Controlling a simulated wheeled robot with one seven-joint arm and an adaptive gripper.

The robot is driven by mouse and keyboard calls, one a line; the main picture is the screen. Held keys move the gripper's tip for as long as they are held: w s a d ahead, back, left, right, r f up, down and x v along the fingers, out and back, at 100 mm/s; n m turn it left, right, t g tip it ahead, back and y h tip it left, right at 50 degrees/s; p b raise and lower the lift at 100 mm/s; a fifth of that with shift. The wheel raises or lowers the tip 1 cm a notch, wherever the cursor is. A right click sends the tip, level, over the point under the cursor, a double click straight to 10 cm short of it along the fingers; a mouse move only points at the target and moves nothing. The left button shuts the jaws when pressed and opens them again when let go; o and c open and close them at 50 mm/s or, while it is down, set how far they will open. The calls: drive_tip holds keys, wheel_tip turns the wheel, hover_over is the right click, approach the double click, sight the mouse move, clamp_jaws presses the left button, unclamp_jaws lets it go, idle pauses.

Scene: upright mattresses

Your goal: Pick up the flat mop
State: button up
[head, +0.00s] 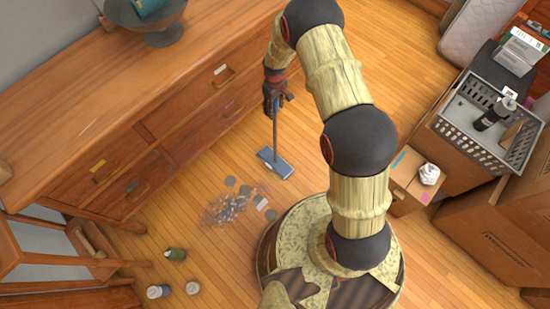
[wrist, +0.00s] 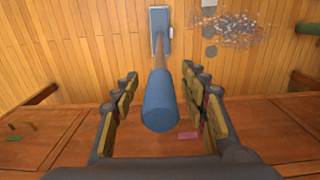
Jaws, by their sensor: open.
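The flat mop stands upright on the wooden floor, with its blue-grey flat head (head: 275,162) below my gripper in the head view. In the wrist view the mop's blue handle end (wrist: 160,105) points toward the camera, with the mop head (wrist: 159,22) at the far end. My gripper (head: 277,96) is open. In the wrist view its two fingers (wrist: 164,80) stand on either side of the handle, with gaps visible on both sides. In the head view the top of the handle is hidden by my gripper.
A wooden drawer cabinet (head: 185,110) stands close beside my gripper. Debris and flat grey pieces (head: 232,205) lie near the mop head. Cans (head: 158,291) lie lower left. Cardboard boxes and a grey crate (head: 468,138) stand at right. Floor behind the mop is clear.

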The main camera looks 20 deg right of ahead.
drive_tip(key=shift+c, duration=1.2)
clamp_jaws()
drive_tip(key=shift+w, duration=0.1)
